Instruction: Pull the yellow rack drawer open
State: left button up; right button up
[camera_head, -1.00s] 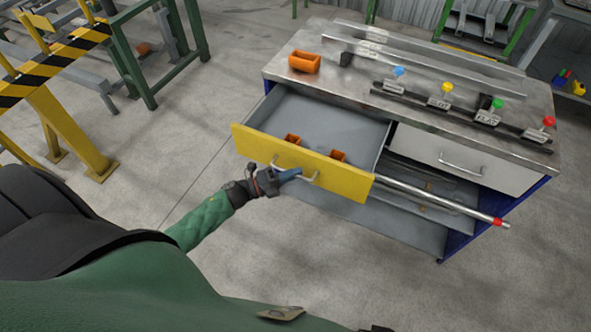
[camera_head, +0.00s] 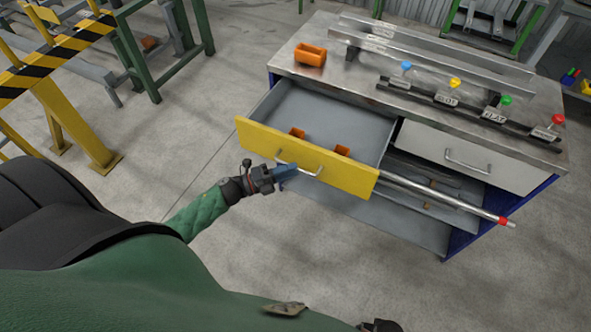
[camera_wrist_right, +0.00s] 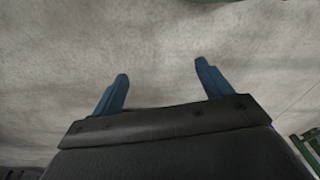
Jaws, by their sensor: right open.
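The yellow-fronted drawer (camera_head: 345,178) stands pulled out from the rack table in the head view. Its grey tray is exposed, with two small orange bins (camera_head: 342,150) just behind the front. A silver bar handle (camera_head: 312,173) is on the yellow front. My left gripper (camera_head: 290,171) is at the left part of this handle, its blue fingers pointing at it. I cannot tell whether the fingers touch the handle or how wide they are apart. My right gripper (camera_wrist_right: 160,80) is open and empty above bare floor in the right wrist view.
The metal tabletop (camera_head: 335,82) holds an orange bin (camera_head: 310,54) and a rail with several coloured knobs. A closed grey drawer (camera_head: 470,158) is to the right. A red-tipped rod (camera_head: 440,200) sticks out below it. A yellow striped barrier (camera_head: 75,125) stands at left. Floor before the table is clear.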

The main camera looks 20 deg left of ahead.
pick_arm(q)
jog(key=b+v, duration=0.1)
jog(key=v, duration=0.4)
jog(key=shift+a+b, duration=0.1)
jog(key=shift+b, duration=0.2)
pick_arm(e)
notch_tip(320, 180, up, 7)
jog(key=w+a, duration=0.1)
jog(key=w, duration=0.1)
jog(key=shift+a+r, duration=0.15)
jog(key=shift+a, duration=0.1)
